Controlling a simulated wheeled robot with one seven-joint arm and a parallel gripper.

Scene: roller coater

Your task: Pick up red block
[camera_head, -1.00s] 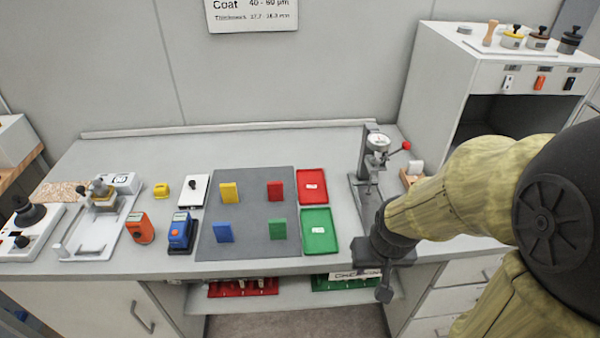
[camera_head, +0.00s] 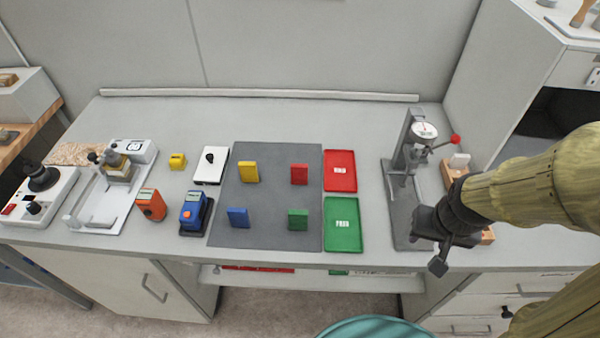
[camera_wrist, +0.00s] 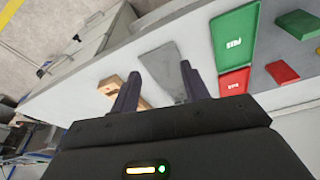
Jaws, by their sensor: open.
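The red block (camera_head: 299,174) stands upright on the grey mat (camera_head: 280,201), at its back right, beside the red tray. In the wrist view the red block (camera_wrist: 282,72) shows at the right. My gripper (camera_head: 438,242) is at the right front of the bench, in front of the dial gauge stand and well to the right of the block. In the wrist view my gripper (camera_wrist: 158,92) has its two fingers apart with nothing held between them.
The mat also holds a yellow block (camera_head: 248,172), a blue block (camera_head: 238,217) and a green block (camera_head: 298,219). A red tray (camera_head: 340,182) and a green tray (camera_head: 342,236) lie between the mat and the gauge stand (camera_head: 410,155). Several instruments fill the left.

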